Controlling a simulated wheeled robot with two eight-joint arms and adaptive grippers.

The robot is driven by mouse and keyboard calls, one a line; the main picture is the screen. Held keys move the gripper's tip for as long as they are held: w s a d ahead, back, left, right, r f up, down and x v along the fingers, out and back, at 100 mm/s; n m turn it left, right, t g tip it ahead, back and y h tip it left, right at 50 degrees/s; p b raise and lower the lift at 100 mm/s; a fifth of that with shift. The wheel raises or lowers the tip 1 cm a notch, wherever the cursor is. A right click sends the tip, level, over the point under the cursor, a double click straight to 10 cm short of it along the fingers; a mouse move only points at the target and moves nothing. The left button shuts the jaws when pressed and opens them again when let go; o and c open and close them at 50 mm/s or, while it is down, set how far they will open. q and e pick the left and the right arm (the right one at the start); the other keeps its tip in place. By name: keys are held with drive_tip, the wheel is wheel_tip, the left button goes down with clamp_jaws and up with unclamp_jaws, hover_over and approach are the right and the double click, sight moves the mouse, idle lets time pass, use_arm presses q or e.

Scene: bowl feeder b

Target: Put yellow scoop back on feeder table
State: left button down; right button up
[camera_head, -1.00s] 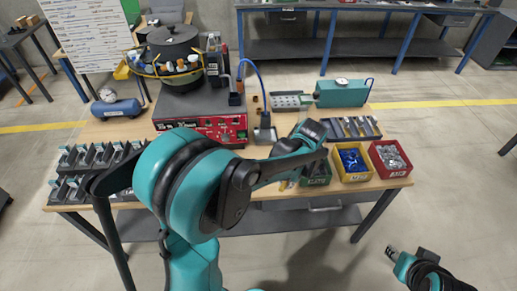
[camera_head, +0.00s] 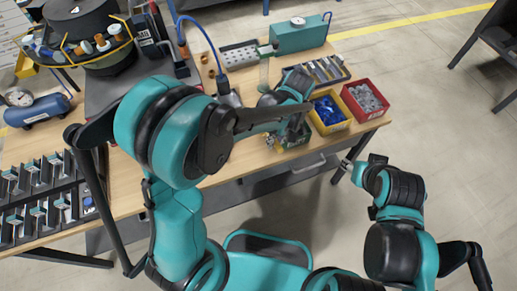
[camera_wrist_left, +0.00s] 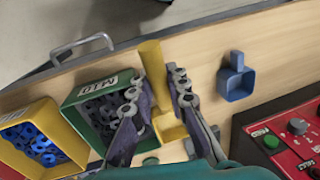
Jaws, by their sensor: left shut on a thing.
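The yellow scoop (camera_wrist_left: 151,68) is between the fingers of my left gripper (camera_wrist_left: 156,76), which is shut on its handle in the left wrist view. The scoop's cup shows lower between the fingers, partly hidden by them. It is over or near the wooden feeder table (camera_wrist_left: 200,60), beside the green M10 bin (camera_wrist_left: 72,112); I cannot tell whether it touches the table. In the head view my left gripper (camera_head: 296,128) is by the green bin and the scoop is not clear. My right gripper (camera_head: 348,165) is off the table's front edge; its opening cannot be made out.
A blue scoop (camera_wrist_left: 238,80) lies on bare wood right of my left gripper. A yellow bin (camera_head: 328,112) of blue parts and a red bin (camera_head: 365,100) stand to the right. The bowl feeder (camera_head: 88,35) is at the back left. A drawer handle (camera_wrist_left: 82,46) sticks out in front.

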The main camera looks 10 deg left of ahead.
use_arm(q)
drive_tip(key=a+f, duration=0.1)
drive_tip(key=a+f+b, duration=0.1)
drive_tip(key=a, duration=0.1)
drive_tip(key=a+f, duration=0.1)
drive_tip(key=a, duration=0.1)
drive_tip(key=shift+s, duration=0.1)
drive_tip(key=shift+f+b, duration=1.2)
drive_tip(key=shift+f, duration=0.8)
drive_tip(key=shift+f, duration=0.15)
drive_tip(key=c, duration=1.5)
unclamp_jaws()
